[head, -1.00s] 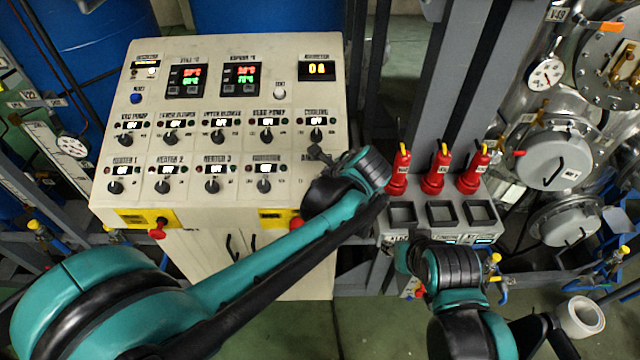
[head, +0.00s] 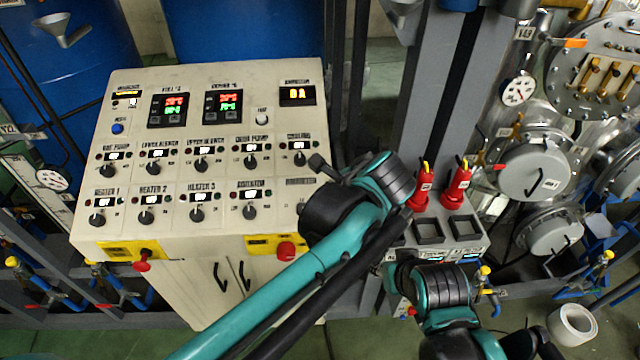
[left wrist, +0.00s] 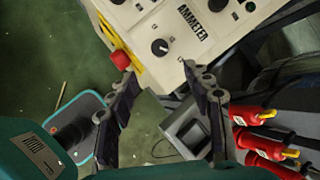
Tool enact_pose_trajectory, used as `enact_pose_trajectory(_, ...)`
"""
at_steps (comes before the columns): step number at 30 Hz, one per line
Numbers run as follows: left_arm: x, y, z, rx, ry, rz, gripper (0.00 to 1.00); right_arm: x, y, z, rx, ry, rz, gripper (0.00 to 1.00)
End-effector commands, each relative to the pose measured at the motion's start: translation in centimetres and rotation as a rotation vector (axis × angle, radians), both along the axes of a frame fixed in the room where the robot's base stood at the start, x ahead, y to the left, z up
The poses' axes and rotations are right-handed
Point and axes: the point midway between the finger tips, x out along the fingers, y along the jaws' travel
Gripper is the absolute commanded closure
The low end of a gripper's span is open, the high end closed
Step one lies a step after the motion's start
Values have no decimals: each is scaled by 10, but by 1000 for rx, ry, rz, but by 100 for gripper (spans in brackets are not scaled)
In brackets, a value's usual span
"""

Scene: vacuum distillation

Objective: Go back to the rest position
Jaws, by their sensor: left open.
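My left gripper shows in the left wrist view (left wrist: 160,78) with its two dark fingers apart and nothing between them. In the head view my left arm reaches from the bottom to the right side of the control panel (head: 218,125), and its wrist covers part of the panel's lower right. The left wrist view shows the ammeter knob (left wrist: 160,47) and a red button (left wrist: 120,60) beyond the fingertips. My right arm is at the lower right of the head view; its gripper is not visible.
Red plugs (head: 457,185) stand upright in a grey socket block (head: 467,228) close to my left wrist. Steel vessels (head: 535,170) stand at the right. Blue drums (head: 240,40) stand behind the panel.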

Motion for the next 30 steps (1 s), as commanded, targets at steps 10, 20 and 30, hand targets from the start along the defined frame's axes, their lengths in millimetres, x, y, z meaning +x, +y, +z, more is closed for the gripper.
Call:
enact_pose_trajectory(10,-7,42,-34,-139,-21,161,50,0,0,-26,0,0,0,60)
enact_pose_trajectory(20,-78,184,-189,-892,-204,1066,50,0,0,-131,0,0,0,60)
enact_pose_trajectory(30,-115,223,-258,-1319,-346,1570,50,0,0,-169,0,0,0,60)
